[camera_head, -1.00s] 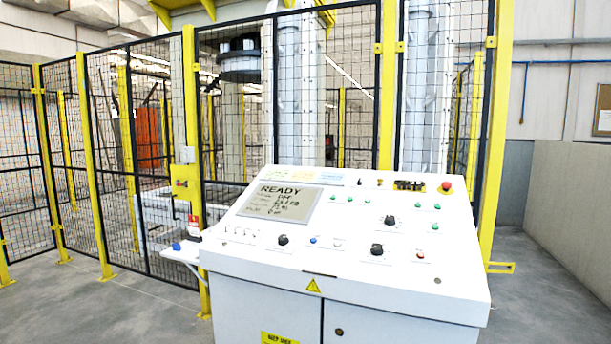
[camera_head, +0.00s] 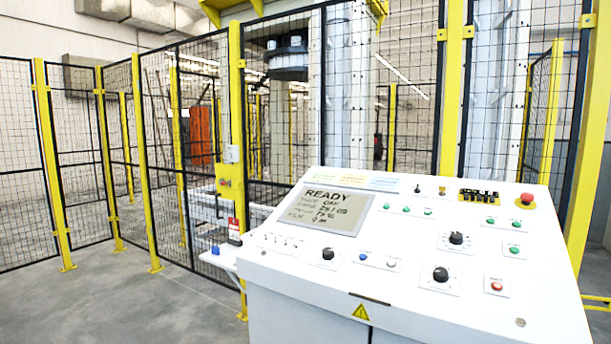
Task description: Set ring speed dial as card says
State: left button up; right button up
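A white sloped control panel (camera_head: 400,275) stands ahead on the right. It carries three large black dials: one at the left (camera_head: 328,254), one at lower middle (camera_head: 440,274) and one at upper right (camera_head: 456,238). Their labels are too small to read, so I cannot tell which is the ring speed dial. A grey display (camera_head: 325,215) shows READY above several lines of smaller text. Colored strips, perhaps cards, lie along the panel's top edge (camera_head: 370,183); their text is unreadable. Neither of my grippers is in view.
A red emergency button (camera_head: 526,199), green buttons and a red button (camera_head: 496,286) sit near the dials. A small shelf (camera_head: 220,258) juts from the panel's left side. Yellow-posted mesh fence (camera_head: 140,150) stands behind. Grey floor (camera_head: 130,300) at the left is clear.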

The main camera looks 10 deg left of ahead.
aim_at(456, 238)
jog(key=u, duration=0.25)
jog(key=i, duration=1.3)
jog(key=z, duration=0.5)
